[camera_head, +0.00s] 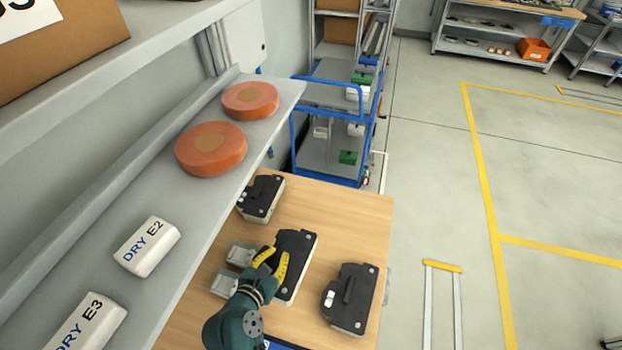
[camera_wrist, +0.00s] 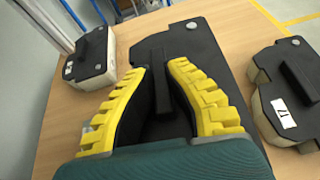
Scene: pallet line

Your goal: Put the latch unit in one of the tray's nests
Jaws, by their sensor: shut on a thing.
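A black latch unit (camera_head: 298,245) with a pale lower body is at the middle of the wooden table. My gripper (camera_head: 273,263), with yellow fingers, is over it from the near left. In the wrist view the fingers of my gripper (camera_wrist: 160,85) are closed about the raised black bar of this latch unit (camera_wrist: 205,45). I cannot tell whether the unit touches the table. Similar units stand apart from it: one at the back left (camera_head: 262,197) and one at the right (camera_head: 350,297), with a white label. I cannot make out a tray with nests.
The wooden table (camera_head: 335,212) has bare wood between the units. Small grey blocks (camera_head: 241,254) lie left of my gripper. A grey shelf (camera_head: 170,215) with orange discs (camera_head: 211,149) and white "DRY" packs (camera_head: 147,246) overhangs the left. A blue cart (camera_head: 330,150) stands behind.

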